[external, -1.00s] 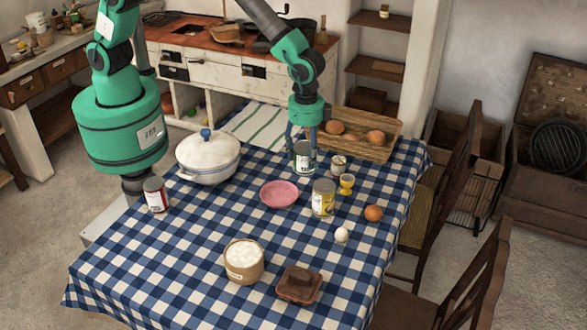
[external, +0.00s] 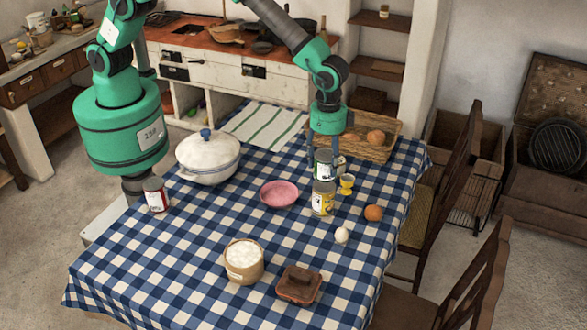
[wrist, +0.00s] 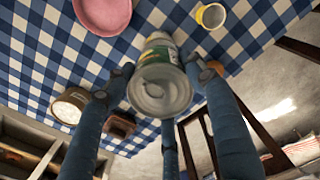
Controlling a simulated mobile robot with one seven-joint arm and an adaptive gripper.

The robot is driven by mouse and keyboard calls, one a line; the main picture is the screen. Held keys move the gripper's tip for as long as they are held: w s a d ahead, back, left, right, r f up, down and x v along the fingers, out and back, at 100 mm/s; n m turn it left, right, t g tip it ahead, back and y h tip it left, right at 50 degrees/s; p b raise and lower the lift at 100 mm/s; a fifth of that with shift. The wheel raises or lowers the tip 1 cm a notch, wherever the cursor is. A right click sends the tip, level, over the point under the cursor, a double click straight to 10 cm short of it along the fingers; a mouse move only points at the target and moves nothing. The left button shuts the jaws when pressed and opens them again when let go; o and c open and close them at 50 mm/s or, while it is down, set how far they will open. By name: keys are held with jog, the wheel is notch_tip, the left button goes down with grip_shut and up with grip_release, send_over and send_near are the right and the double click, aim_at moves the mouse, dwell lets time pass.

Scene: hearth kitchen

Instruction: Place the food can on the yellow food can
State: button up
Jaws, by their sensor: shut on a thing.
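The food can (external: 323,163), with a green and white label, is upright between the blue fingers of my gripper (external: 325,158). In the wrist view, its silver lid (wrist: 160,92) faces the camera with the fingers around it. The yellow food can (external: 323,199) stands upright on the checked table. In the external view the held can's lower edge lines up with the top of the yellow can. I cannot tell whether they touch or a small gap is left. In the wrist view the held can hides most or all of the yellow can.
A pink bowl (external: 279,194) is on the left. An orange-brown egg (external: 373,213) and a white egg (external: 341,235) lie at front right.

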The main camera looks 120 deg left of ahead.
aim_at(325, 169)
jog(key=shift+f, duration=1.7)
jog(key=shift+b, duration=0.3)
jog(key=o, duration=1.5)
jog(key=shift+f, duration=0.15)
notch_tip(325, 169, up, 12)
jog(key=shift+r+p, duration=0.15)
jog(key=shift+p, duration=0.65)
jog(key=shift+r, duration=0.1)
